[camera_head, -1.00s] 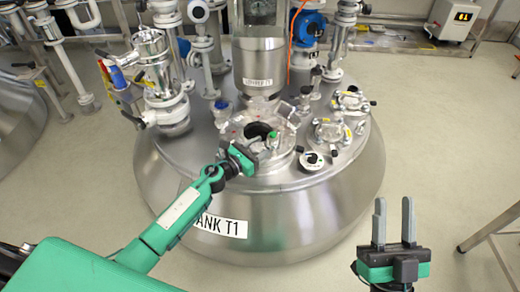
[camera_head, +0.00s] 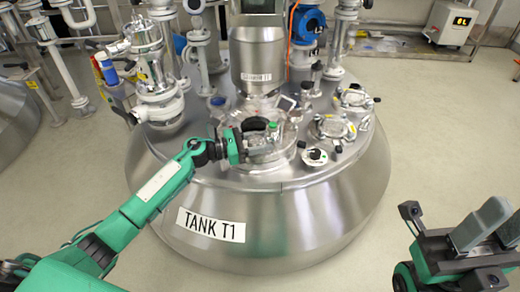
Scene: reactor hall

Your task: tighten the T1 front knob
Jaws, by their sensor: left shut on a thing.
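Tank T1 (camera_head: 262,222) is a broad steel vessel with a name label on its front. On its lid is a round manway hatch (camera_head: 284,160) with clamps around its rim and a dark round opening or glass in the middle. My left gripper (camera_head: 264,144) reaches in from the left, low over the hatch's front left, and is shut on the front knob there. The fingers mostly hide the knob. A small green cap shows just beyond the fingertips. My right gripper (camera_head: 482,224) is at the lower right, empty, fingers apart, away from the tank.
A steel cylinder (camera_head: 258,66) stands behind the hatch. Pipes and valves (camera_head: 158,95) crowd the left. Floor right of the tank is clear.

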